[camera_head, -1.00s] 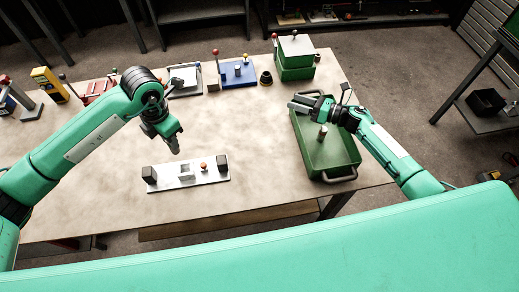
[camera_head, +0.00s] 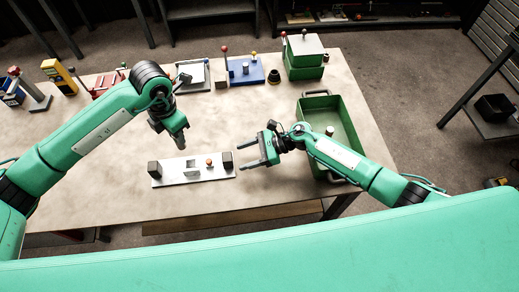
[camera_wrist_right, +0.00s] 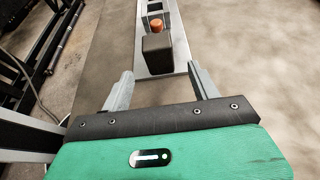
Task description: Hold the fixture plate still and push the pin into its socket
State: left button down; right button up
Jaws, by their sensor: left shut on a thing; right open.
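The fixture plate (camera_head: 170,183) is a flat silver strip with a dark block at each end, lying on the table. It carries a silver block (camera_head: 191,168) and an orange-topped pin (camera_head: 210,163); how deep the pin sits, I cannot tell. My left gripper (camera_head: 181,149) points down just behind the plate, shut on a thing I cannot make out. My right gripper (camera_head: 253,150) is open and empty just right of the plate's right end. In the right wrist view, the plate (camera_wrist_right: 182,45), its near dark block (camera_wrist_right: 157,54) and the orange pin top (camera_wrist_right: 156,24) lie ahead between the open fingers (camera_wrist_right: 160,85).
A green tray (camera_head: 347,115) holding a grey cylinder (camera_head: 330,130) stands right of the plate, partly under my right arm. A blue base (camera_head: 246,77), a dark ring (camera_head: 274,77) and green boxes (camera_head: 304,60) stand along the back. The table in front of the plate is clear.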

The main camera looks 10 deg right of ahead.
jog(key=shift+x, duration=2.65)
grip_shut()
jog(key=shift+f+b, duration=0.2)
jog(key=shift+b, duration=0.25)
